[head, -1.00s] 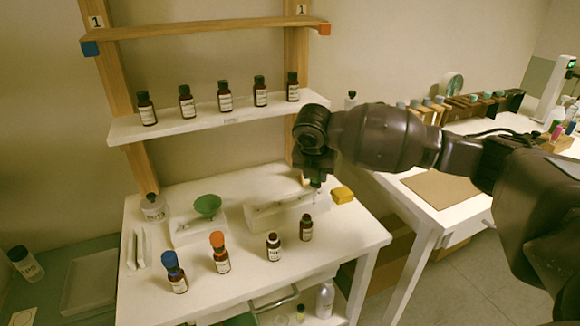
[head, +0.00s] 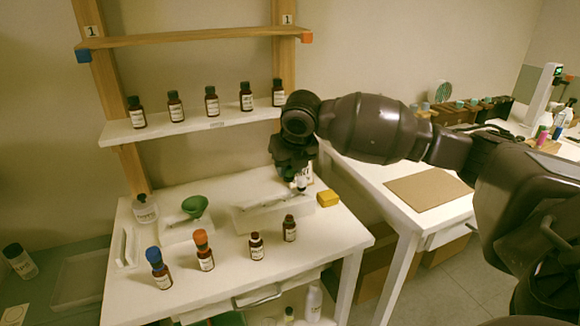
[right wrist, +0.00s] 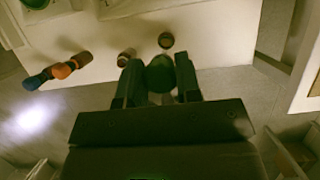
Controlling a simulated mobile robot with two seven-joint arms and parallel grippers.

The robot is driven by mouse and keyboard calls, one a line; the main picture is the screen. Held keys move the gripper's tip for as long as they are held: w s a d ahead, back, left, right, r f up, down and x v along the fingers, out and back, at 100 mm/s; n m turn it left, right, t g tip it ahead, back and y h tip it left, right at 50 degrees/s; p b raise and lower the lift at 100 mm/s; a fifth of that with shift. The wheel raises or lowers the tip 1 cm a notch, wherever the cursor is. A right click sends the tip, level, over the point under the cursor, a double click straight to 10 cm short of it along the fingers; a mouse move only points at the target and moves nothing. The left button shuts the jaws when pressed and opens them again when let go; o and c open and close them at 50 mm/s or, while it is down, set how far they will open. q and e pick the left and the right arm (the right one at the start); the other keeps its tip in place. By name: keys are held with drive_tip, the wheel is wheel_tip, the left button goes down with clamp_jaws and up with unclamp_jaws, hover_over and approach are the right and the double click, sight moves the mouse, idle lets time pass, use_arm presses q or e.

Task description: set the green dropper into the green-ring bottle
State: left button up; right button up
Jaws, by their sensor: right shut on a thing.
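My right gripper (head: 299,184) is over the right part of the white table. In the right wrist view its jaws (right wrist: 160,84) are shut on the green dropper (right wrist: 160,72), whose rounded green bulb sits between the fingers. The dropper's lower part is hidden. A brown bottle with a white label, apparently the green-ring bottle (head: 289,230), stands upright without a dropper at the right end of the front row. Its ring colour is hard to tell now. It also shows in the right wrist view (right wrist: 166,40), apart from the dropper. My left gripper is not in view.
To its left stand another open brown bottle (head: 256,247), an orange-topped bottle (head: 204,255) and a blue-topped bottle (head: 159,272). Several capped bottles line the white shelf (head: 195,125).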

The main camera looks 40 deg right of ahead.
sight(291, 178)
drive_tip(key=shift+r+p, duration=0.2)
drive_tip(key=shift+p, duration=0.25)
drive_tip(key=shift+f, duration=2.2)
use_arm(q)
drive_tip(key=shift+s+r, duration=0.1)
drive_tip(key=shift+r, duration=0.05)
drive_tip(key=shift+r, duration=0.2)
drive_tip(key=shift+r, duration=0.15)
use_arm(e)
drive_tip(key=shift+f, duration=0.15)
drive_tip(key=shift+f, duration=0.4)
